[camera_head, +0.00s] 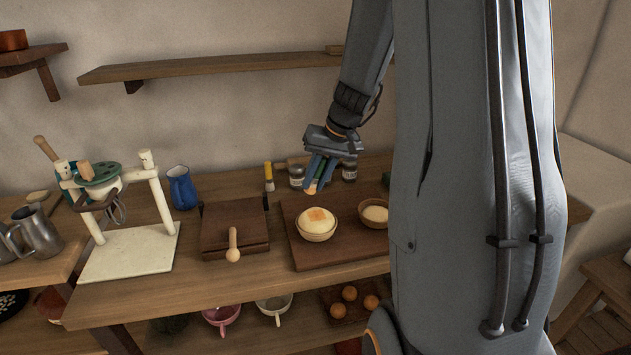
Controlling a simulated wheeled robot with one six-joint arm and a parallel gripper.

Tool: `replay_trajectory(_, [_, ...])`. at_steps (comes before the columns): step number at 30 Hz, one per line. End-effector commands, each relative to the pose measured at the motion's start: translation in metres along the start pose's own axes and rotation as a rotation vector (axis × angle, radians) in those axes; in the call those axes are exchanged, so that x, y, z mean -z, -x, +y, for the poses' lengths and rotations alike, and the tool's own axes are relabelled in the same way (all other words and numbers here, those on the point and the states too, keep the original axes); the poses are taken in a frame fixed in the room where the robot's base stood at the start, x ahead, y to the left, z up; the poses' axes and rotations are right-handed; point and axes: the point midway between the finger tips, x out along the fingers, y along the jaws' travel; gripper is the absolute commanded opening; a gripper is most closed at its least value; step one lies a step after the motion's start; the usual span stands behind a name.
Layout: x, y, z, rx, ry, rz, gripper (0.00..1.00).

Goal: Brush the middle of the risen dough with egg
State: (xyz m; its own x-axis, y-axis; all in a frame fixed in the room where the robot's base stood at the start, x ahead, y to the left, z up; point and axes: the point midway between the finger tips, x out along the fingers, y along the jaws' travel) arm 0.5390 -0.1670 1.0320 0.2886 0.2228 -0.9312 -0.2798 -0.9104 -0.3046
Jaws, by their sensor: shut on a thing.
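The risen dough (310,231) is a pale round mound in a small round dish on the dark wooden board. A flat orange square patch (318,214) lies on the middle of its top. My gripper (319,178) is shut on a thin green-handled tool, seemingly the brush (311,189), with its pale tip pointing down. The tip appears above and behind the dough, near its upper edge in the picture. I cannot tell the exact gap. A second small bowl (375,226) with pale contents stands right of the dough, partly hidden by my arm.
The board (337,255) lies on the wooden counter. Small jars (296,176) and a yellow-topped upright item (269,178) stand behind. Eggs (349,293) sit on the shelf below.

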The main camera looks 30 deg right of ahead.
Motion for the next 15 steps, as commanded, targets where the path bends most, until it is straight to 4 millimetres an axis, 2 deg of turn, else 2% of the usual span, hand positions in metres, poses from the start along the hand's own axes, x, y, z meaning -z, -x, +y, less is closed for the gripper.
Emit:
replay_trajectory(7, [0.001, 0.003, -0.001, 0.0, 0.001, 0.001, 0.0])
replay_trajectory(15, [0.005, 0.025, -0.008, -0.001, 0.003, 0.002, 0.0])
